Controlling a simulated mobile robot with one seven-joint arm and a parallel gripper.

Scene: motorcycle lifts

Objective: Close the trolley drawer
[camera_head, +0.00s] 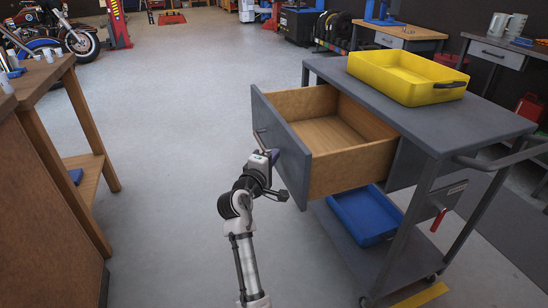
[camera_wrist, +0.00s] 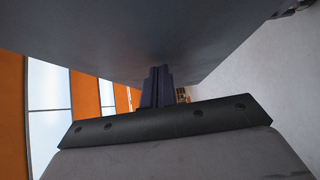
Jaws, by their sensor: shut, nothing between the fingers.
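The trolley (camera_head: 440,125) is grey and stands on the right in the head view. Its wooden drawer (camera_head: 345,175) is pulled well out to the left and looks empty. The drawer's grey front panel (camera_head: 277,135) faces my arm, with a small handle on its outer face. My gripper (camera_head: 272,155) is shut and empty, at the outer face of that panel, by its middle. In the wrist view the shut fingers (camera_wrist: 157,88) point at a large grey surface, likely the panel (camera_wrist: 150,35). I cannot tell whether they touch it.
A yellow tray (camera_head: 408,82) sits on the trolley top, and a blue tray (camera_head: 365,213) on its lower shelf. A wooden workbench (camera_head: 45,150) stands at the left. The floor (camera_head: 180,120) between bench and trolley is clear.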

